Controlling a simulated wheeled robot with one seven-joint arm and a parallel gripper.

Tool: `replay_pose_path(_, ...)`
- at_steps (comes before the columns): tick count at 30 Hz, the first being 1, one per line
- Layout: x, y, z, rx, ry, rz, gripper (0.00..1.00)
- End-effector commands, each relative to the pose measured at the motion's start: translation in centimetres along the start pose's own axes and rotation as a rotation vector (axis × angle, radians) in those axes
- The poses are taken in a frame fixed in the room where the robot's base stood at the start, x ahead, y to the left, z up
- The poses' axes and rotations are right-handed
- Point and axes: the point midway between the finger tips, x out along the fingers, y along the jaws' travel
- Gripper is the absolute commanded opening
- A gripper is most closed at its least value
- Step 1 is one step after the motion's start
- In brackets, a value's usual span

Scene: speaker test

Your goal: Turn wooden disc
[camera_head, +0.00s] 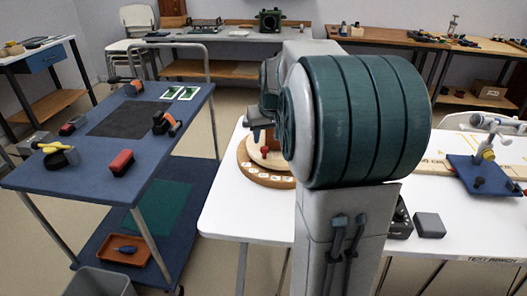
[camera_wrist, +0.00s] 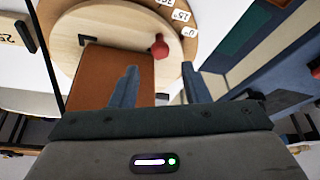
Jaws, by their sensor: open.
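The light wooden disc (camera_wrist: 112,22) lies on a darker round base with angle labels along its rim (camera_wrist: 205,22). A red knob (camera_wrist: 159,47) stands on the disc near its edge. A brown block (camera_wrist: 112,75) sits on the disc to the left of the knob and is partly hidden by my left finger. My gripper (camera_wrist: 160,67) is open and empty, with the knob appearing beyond and between its fingertips. I cannot tell the exact height gap. In the head view, the labelled base (camera_head: 262,180) is at the white table's left end, partly hidden by my arm.
The white table (camera_head: 235,215) extends right behind my arm, with a dark grey box (camera_head: 429,225) and a blue-based stand (camera_head: 470,175). A blue cart (camera_head: 95,180) with brushes stands left, separated by a floor gap. A bin (camera_head: 100,283) is at lower left.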

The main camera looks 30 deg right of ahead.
Motion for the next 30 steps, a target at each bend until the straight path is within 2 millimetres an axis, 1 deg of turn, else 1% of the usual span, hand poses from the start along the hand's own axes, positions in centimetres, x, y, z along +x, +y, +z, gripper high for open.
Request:
replay_pose_path(1, 1.4, 0.0, 0.2, 0.0, -0.005, -0.001, 0.42)
replay_pose_path(3, 2.9, 0.0, 0.2, 0.0, -0.005, -0.001, 0.42)
replay_pose_path(6, 4.7, 0.0, 0.2, 0.0, -0.005, -0.001, 0.42)
replay_pose_path(10, 6.3, -0.1, 0.1, -0.001, -0.003, -0.001, 0.42)
replay_pose_path(15, 7.3, 0.0, 0.1, 0.0, -0.001, -0.001, 0.42)
replay_pose_path(23, 7.4, 0.0, 0.0, 0.0, 0.0, 0.0, 0.42)
replay_pose_path(24, 7.4, 0.0, 0.0, 0.0, 0.0, 0.0, 0.39)
replay_pose_path(26, 7.4, 0.0, 0.0, 0.0, 0.0, 0.0, 0.23)
replay_pose_path(27, 7.4, 0.0, 0.0, 0.0, 0.0, 0.0, 0.11)
replay_pose_path(28, 7.4, 0.0, 0.0, 0.0, 0.0, 0.0, 0.03)
replay_pose_path(29, 7.4, 0.0, 0.0, 0.0, 0.0, 0.0, 0.0)
replay_pose_path(30, 7.4, 0.0, 0.0, 0.0, 0.0, 0.0, 0.0)
